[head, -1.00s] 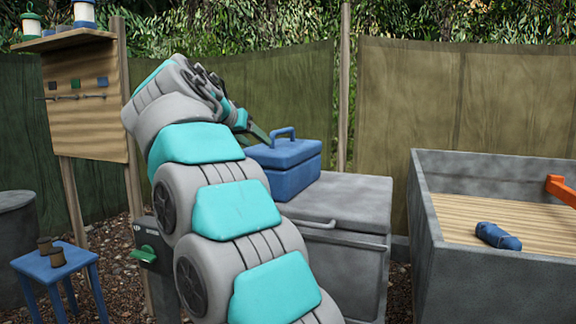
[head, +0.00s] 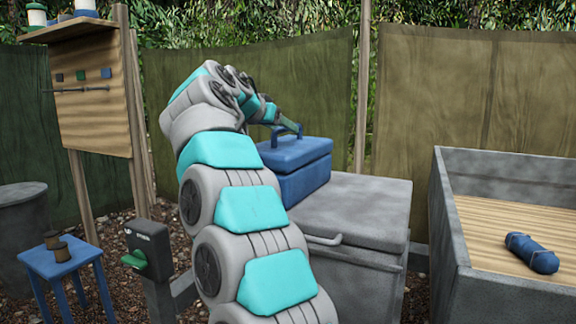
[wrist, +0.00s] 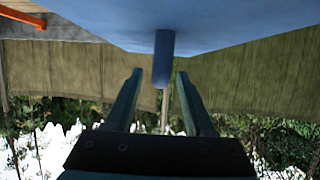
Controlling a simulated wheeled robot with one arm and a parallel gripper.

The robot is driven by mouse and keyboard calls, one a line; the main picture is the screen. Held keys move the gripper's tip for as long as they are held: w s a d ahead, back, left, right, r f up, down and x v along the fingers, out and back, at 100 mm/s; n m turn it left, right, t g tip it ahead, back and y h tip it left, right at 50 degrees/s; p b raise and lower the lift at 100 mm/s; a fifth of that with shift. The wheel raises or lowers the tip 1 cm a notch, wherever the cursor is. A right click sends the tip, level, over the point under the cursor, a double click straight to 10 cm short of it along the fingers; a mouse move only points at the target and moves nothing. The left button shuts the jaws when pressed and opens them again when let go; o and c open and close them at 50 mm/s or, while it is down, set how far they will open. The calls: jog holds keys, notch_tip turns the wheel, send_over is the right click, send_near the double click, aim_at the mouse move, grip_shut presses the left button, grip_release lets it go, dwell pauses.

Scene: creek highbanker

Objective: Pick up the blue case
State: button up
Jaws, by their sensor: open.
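The blue case (head: 303,168) sits upright, lid shut, on the grey chest, with its blue handle (head: 287,133) raised on top. In the wrist view, which looks upside down, the case (wrist: 200,25) fills the top and its handle (wrist: 163,62) points down between the finger lines. My gripper (head: 291,126) is at the handle in the head view, its far parts partly hidden by my arm. In the wrist view my gripper (wrist: 158,72) is open, fingers apart, with the handle's end between or just beyond the tips. I see no contact.
The grey chest (head: 360,205) has a front bar handle. A grey open box (head: 500,165) with a blue roll (head: 533,253) stands at right. A blue stool (head: 62,262), a dark post with a green lever (head: 134,259) and a wooden board (head: 95,105) stand at left.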

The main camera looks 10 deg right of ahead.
jog(key=shift+p+x, duration=0.3)
jog(key=shift+x, duration=1.2)
grip_shut()
jog(key=shift+r, duration=0.1)
